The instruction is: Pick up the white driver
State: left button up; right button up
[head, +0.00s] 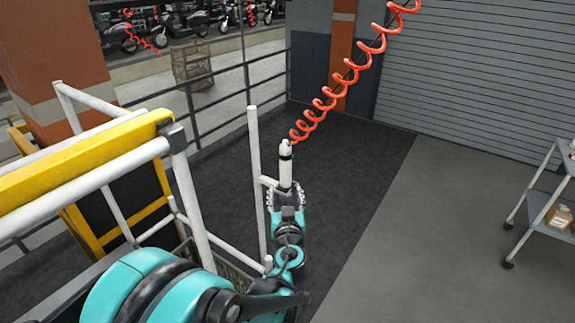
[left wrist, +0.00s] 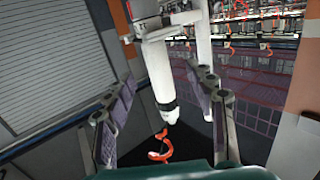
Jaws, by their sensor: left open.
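The white driver (head: 286,163) hangs upright beside a white post, with an orange coiled hose running up from its dark-banded top. In the left wrist view, the driver (left wrist: 159,72) runs down the middle of the picture, between the spread fingers. My left gripper (head: 286,192) is open, its fingers around the lower part of the driver in the head view. In the left wrist view, gaps show on both sides between fingers and driver. My right gripper is not in view.
The white post (head: 255,170) stands close left of the driver. A yellow and white frame (head: 90,155) fills the left. The orange coiled hose (head: 345,80) slants up to the right. A grey cart (head: 545,205) stands far right; the floor between is clear.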

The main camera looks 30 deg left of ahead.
aim_at(286, 179)
pick_arm(q)
jog(key=shift+w+r+t, duration=0.3)
jog(key=shift+w+r, duration=0.1)
jog(key=shift+w, duration=0.25)
jog(key=x, duration=0.7)
jog(key=shift+w+a+f, duration=0.2)
jog(key=shift+a, duration=0.15)
jog(key=shift+s, duration=0.15)
jog(key=c, duration=0.4)
jog(key=shift+d, duration=0.1)
grip_shut()
